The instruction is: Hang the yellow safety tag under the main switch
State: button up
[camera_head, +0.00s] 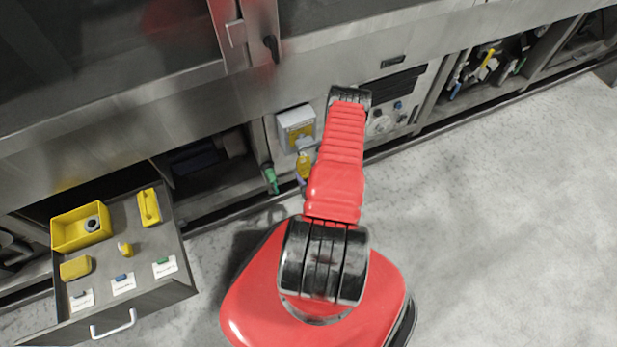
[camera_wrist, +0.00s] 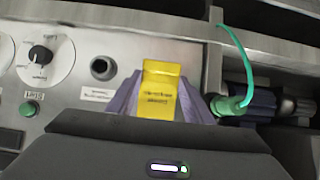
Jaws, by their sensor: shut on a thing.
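The yellow safety tag (camera_wrist: 160,95) is held between the purple fingers of my gripper (camera_wrist: 162,105) in the wrist view. Its printed lines are too small to read. In the head view the tag (camera_head: 304,160) is low in front of the machine, with my gripper (camera_head: 303,172) partly hidden by my red arm. A round dial with a black knob (camera_wrist: 40,55), which may be the main switch, is on the pale panel to the left of the tag. A dark round socket or peg (camera_wrist: 103,67) with a small label sits between them. The tag appears apart from both.
A green button (camera_wrist: 28,108) is near the dial. A green hose with its fitting (camera_wrist: 228,104) is close to the right of my gripper. An open drawer (camera_head: 180,262) holds yellow items and labelled cards at left. The floor at right is clear.

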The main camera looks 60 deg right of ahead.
jog(key=shift+w+d+f, duration=0.1)
jog(key=shift+w+d, duration=0.3)
jog(key=shift+w, duration=0.25)
jog(key=shift+w+d+r, duration=0.1)
jog(key=shift+w+d, duration=0.3)
jog(key=shift+w, duration=0.3)
jog(key=shift+w+d+f, duration=0.1)
jog(key=shift+w+d, duration=0.3)
jog(key=shift+w, duration=0.25)
jog(key=shift+w+d+f, duration=0.25)
jog(key=shift+w+f, duration=0.25)
jog(key=shift+f, duration=0.15)
jog(key=o, duration=1.1)
